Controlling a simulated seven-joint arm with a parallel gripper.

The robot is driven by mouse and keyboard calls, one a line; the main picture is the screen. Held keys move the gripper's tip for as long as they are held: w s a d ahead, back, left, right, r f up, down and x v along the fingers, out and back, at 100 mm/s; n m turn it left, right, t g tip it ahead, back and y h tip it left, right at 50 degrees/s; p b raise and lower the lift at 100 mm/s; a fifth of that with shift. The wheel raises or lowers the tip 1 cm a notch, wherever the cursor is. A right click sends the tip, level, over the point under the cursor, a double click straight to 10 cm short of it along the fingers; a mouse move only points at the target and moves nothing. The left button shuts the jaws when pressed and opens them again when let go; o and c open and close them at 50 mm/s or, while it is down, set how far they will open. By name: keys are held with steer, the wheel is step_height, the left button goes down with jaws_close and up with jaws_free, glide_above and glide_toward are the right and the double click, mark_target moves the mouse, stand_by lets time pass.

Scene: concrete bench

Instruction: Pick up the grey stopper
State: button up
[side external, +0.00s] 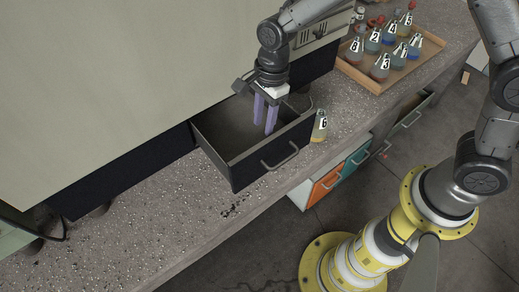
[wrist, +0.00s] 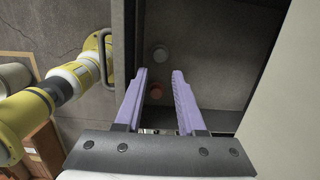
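The grey stopper (wrist: 160,53) lies on the floor of the open dark drawer (wrist: 214,75). In the wrist view it sits just above the gap between my fingertips, apart from them. A reddish stopper (wrist: 156,91) lies near it and shows between my fingers in the picture. My gripper (wrist: 160,74) is open, with two purple fingers and nothing between them that I can see held. In the side external view my gripper (side external: 264,126) points down into the pulled-out drawer (side external: 262,158). Both stoppers are hidden there by the drawer walls.
The drawer walls stand close around my fingers. A bottle marked 6 (side external: 319,128) stands just right of the drawer. A wooden tray (side external: 428,52) with several numbered bottles is at the back right. A large pale cabinet (side external: 110,80) fills the left.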

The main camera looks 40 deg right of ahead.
steer(key=shift+a+f, duration=0.2)
steer(key=shift+f, duration=1.1)
steer(key=shift+a+f, duration=0.2)
steer(key=shift+f, duration=1.1)
steer(key=shift+a+f, duration=0.2)
steer(key=shift+f, duration=1.1)
jaws_close()
